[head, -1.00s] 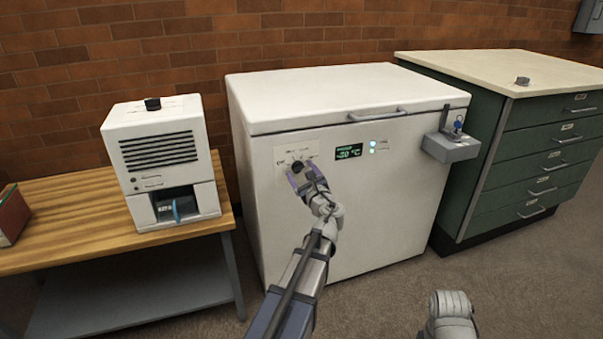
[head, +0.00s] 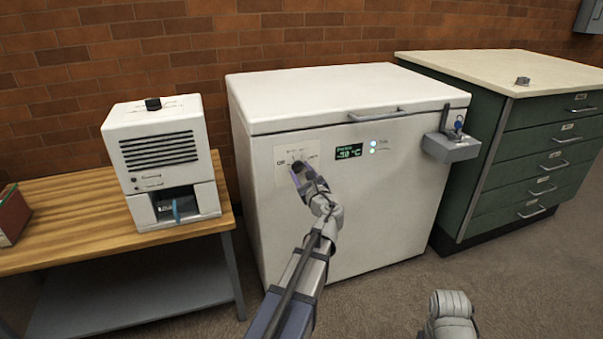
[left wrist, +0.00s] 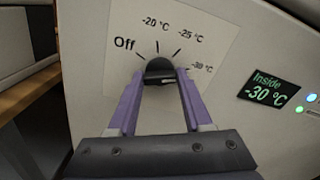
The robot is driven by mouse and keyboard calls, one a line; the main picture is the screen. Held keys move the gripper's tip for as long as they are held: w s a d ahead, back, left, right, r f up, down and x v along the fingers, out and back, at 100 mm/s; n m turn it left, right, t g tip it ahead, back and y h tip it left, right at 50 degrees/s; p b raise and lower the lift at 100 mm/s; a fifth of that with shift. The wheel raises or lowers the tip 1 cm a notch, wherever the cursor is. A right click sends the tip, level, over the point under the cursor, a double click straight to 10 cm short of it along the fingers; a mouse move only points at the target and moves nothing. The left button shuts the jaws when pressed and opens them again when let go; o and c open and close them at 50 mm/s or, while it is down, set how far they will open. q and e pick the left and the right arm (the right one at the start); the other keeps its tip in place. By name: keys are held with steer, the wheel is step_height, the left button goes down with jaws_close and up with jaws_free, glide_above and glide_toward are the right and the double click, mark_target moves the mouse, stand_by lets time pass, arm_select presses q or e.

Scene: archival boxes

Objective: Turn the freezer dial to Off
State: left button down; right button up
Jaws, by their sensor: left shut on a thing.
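The white chest freezer (head: 350,215) stands against the brick wall with its lid down. Its dial (left wrist: 160,68) is a dark knob on a pale label panel (left wrist: 205,40) marked Off, -20, -25 and -30 °C. My left gripper (left wrist: 160,82) is shut on the dial, one purple finger on each side. In the head view my left gripper (head: 299,172) covers most of the knob. I cannot tell which mark the knob points at. The display (left wrist: 268,88) reads Inside -30 °C. Only a link of my right arm shows, at the bottom; its gripper is out of view.
A lock box with a key (head: 452,147) is on the freezer's right front. A white device (head: 160,140) stands on a wooden bench (head: 75,235) at left. A green drawer cabinet (head: 545,150) stands at right. The floor before the freezer is clear.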

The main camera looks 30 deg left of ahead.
arm_select(q)
steer(key=shift+n, duration=0.3)
steer(key=n, duration=0.6)
steer(key=shift+n, duration=0.3)
steer(key=n, duration=1.3)
steer(key=shift+f+n, duration=0.1)
steer(key=shift+n, duration=0.2)
steer(key=n, duration=0.5)
steer(key=shift+n, duration=0.7)
